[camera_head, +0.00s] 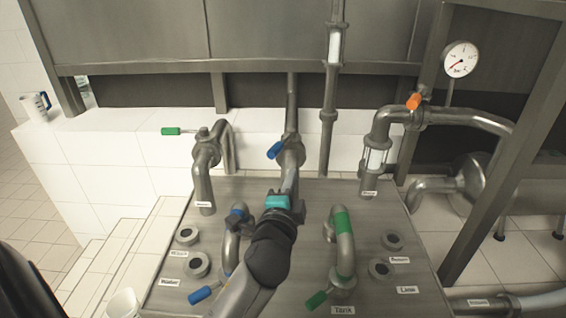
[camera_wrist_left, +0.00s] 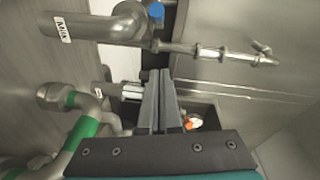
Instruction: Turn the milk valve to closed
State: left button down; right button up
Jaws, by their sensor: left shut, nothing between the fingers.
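The milk valve's blue handle (camera_head: 275,150) sits on the bend of the middle upright pipe (camera_head: 292,158) behind the panel. It slants down to the left in the head view. In the left wrist view a pipe with a "Milk" label (camera_wrist_left: 62,28) runs along the top, and the blue handle (camera_wrist_left: 155,11) shows at its bend. My left gripper (camera_head: 293,203) is in front of this pipe and below the handle, hiding the pipe's lower end. Its fingers (camera_wrist_left: 158,73) are shut and empty, apart from the handle. My right gripper is not in view.
A green-handled valve (camera_head: 171,131) is on the left pipe and an orange-handled valve (camera_head: 413,101) on the right one. Two curved pipes, including a green-banded one (camera_head: 343,240), rise from the panel (camera_head: 300,300) beside my arm. A mug (camera_head: 35,107) stands far left.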

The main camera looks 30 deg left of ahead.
pick_arm(q)
jog(key=b, duration=0.1)
send_near(282, 143)
jog(key=w+d, duration=0.3)
jog(key=w, duration=0.3)
jog(key=shift+s+a+f, duration=0.15)
jog(key=shift+s+a, duration=0.05)
jog(key=shift+a, duration=0.4)
jog(key=shift+s+a+f, duration=0.2)
jog(key=shift+a, duration=0.35)
jog(key=shift+s+a+f, duration=0.15)
jog(key=shift+s+a, duration=0.05)
jog(key=shift+a, duration=0.4)
jog(key=shift+a, duration=0.15)
jog(key=shift+s+a+m+h+p, duration=0.15)
jog(key=shift+a+m+h+p, duration=0.1)
jog(key=shift+m+h+p, duration=0.2)
